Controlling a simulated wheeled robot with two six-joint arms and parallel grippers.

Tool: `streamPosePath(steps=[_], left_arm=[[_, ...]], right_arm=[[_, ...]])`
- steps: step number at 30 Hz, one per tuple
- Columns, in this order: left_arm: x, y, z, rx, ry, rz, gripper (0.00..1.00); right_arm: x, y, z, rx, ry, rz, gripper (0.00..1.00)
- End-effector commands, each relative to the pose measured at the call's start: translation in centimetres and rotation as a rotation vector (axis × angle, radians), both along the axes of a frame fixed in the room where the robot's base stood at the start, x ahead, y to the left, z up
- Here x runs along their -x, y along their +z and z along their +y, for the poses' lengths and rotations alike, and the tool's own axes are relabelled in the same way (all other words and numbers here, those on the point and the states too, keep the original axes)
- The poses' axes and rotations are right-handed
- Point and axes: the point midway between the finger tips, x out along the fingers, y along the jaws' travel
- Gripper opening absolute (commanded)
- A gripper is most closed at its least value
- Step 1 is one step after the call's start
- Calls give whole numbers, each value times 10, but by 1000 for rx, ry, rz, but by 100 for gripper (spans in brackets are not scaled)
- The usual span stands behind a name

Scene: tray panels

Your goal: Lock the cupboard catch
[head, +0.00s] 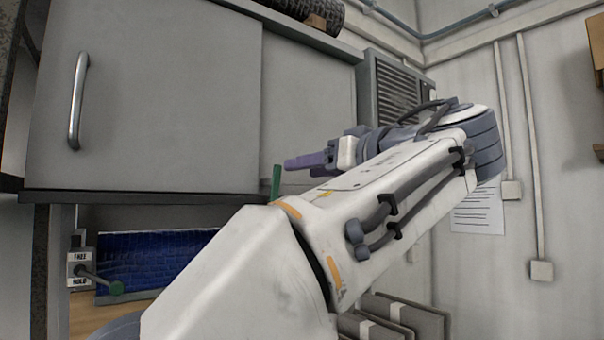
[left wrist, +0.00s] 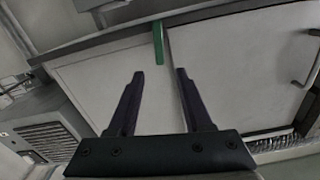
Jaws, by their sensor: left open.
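The grey cupboard (head: 150,100) has two door panels meeting near its middle, with a metal handle (head: 77,102) on the left one. A slim green catch lever (head: 276,182) stands upright at the cupboard's lower edge, near the meeting line. It also shows in the left wrist view (left wrist: 159,43). My left gripper (head: 291,163) is just to the right of the lever in the head view. In the left wrist view its dark fingers (left wrist: 160,74) are apart and empty, with the lever beyond and between their tips. Contact is not visible. My right gripper is not in view.
A second lever with a green knob (head: 115,288) sits at lower left beside a FREE/HOLD label (head: 80,268). A blue panel (head: 150,257) stands under the cupboard. A vent (head: 397,92) is on the right. My arm hides much of the lower middle.

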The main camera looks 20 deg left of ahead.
Motion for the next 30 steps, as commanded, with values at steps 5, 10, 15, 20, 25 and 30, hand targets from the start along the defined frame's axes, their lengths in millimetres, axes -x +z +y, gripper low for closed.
streamPosePath(steps=[5,10,15,20,25,30], left_arm=[[-21,2,30,-1,5,5,50],[-39,2,52,-1,3,6,50],[-49,1,64,-2,0,5,50],[-52,-1,66,-1,-2,5,50],[-52,-1,66,-1,-3,5,50],[-52,-1,66,-1,-3,5,0]], right_arm=[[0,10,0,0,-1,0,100],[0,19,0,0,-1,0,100],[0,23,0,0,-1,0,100],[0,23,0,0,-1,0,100],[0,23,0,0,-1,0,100],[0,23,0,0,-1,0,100]])
